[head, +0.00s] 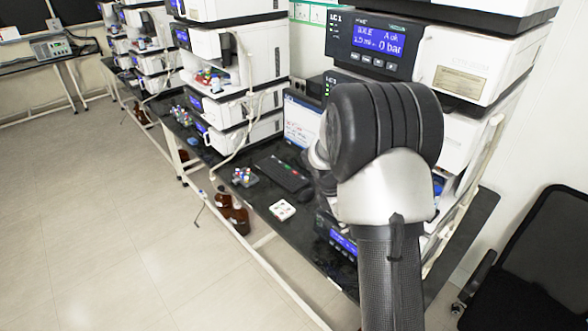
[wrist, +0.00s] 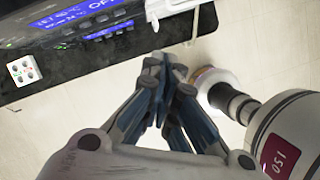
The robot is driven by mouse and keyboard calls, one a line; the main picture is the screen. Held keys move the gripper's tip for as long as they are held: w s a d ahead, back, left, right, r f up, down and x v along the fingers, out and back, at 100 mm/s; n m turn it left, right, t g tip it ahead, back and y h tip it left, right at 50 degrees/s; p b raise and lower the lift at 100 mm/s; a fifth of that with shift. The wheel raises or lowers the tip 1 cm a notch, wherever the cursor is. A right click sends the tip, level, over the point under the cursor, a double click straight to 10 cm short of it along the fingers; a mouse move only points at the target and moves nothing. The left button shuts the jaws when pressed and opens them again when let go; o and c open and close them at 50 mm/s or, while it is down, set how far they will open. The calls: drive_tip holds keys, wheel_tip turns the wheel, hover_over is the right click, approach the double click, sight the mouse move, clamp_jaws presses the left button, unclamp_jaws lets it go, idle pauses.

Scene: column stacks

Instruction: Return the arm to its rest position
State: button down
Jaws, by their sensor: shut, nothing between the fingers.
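My gripper (wrist: 165,62) shows in the wrist view with its blue-grey fingers together and nothing between them. It is over pale floor, just below the dark bench edge in that picture. In the head view my arm rises from the bottom right, with a black ribbed joint and a silver link in front of the bench. My gripper cannot be made out there; the arm hides what lies behind it.
A black bench (head: 325,268) carries stacked white instruments (head: 478,65) with blue displays. A keyboard (head: 283,174), a vial rack (head: 244,177) and a small white tray (head: 282,210) lie on it. Brown bottles (head: 238,218) stand below. A black chair (head: 535,250) is at right. The left floor is open.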

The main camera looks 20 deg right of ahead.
drive_tip(key=s+a+r+m+t+y+b, duration=0.1)
drive_tip(key=s+a+r+m+t+b, duration=0.2)
drive_tip(key=s+a+r+m+b, duration=0.55)
drive_tip(key=s+a+f+m+t+y+b, duration=0.1)
drive_tip(key=s+a+m, duration=0.6)
drive_tip(key=s+a, duration=0.7)
drive_tip(key=shift+a+t+y+b, duration=0.7)
drive_tip(key=shift+y+b, duration=0.2)
drive_tip(key=shift+b, duration=0.2)
drive_tip(key=shift+s, duration=0.1)
